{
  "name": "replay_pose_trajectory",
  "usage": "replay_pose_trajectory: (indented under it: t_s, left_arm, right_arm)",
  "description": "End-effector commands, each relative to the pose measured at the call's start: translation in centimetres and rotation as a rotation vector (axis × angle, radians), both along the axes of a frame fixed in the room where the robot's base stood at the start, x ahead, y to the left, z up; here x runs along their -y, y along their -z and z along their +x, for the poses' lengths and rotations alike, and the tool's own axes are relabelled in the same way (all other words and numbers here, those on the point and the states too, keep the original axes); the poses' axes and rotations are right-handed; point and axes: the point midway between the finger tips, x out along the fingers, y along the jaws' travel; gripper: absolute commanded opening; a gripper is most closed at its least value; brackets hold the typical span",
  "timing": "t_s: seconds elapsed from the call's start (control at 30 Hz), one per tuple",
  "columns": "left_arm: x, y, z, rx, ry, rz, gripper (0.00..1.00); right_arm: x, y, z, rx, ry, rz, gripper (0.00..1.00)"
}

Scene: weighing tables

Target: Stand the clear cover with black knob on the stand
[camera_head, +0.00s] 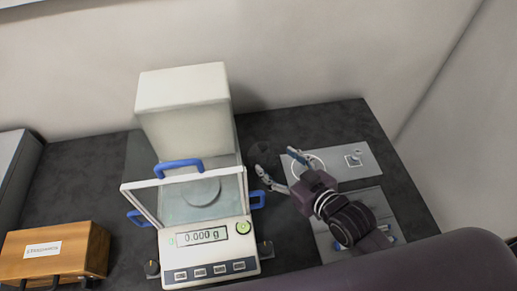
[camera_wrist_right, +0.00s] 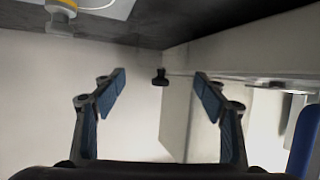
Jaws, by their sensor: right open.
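A dark round shape (camera_head: 264,154), which I take to be the clear cover, sits on the table just right of the balance. Its black knob (camera_wrist_right: 160,77) shows in the right wrist view between the fingers and apart from them; the clear wall is hardly visible. My right gripper (camera_head: 276,160) is open, its two fingertips pointing toward the cover. It also shows open in the wrist view (camera_wrist_right: 160,82), with nothing gripped. A flat grey plate (camera_head: 370,163) with a ring marking, perhaps the stand, lies right of and partly under my right gripper. My left gripper is not in view.
The balance (camera_head: 240,256) reads 0.000 g; its clear front panel with a blue handle (camera_head: 180,168) is tilted. A wooden box (camera_head: 85,245) stands at the left. A second grey plate (camera_head: 327,245) lies beneath my right arm. Dark table (camera_head: 338,118) is bare behind the plates.

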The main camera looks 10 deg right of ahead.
Motion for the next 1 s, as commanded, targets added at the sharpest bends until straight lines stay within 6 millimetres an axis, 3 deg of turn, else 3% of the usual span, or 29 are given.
replay_pose_trajectory:
  t_s: [0.7,1.0]
  left_arm:
    - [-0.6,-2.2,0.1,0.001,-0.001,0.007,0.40]
    - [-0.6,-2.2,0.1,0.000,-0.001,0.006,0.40]
  right_arm:
    - [-2.6,3.0,6.0,-0.019,0.006,0.033,0.66]
    - [-2.7,3.4,6.4,-0.019,0.005,0.030,0.66]
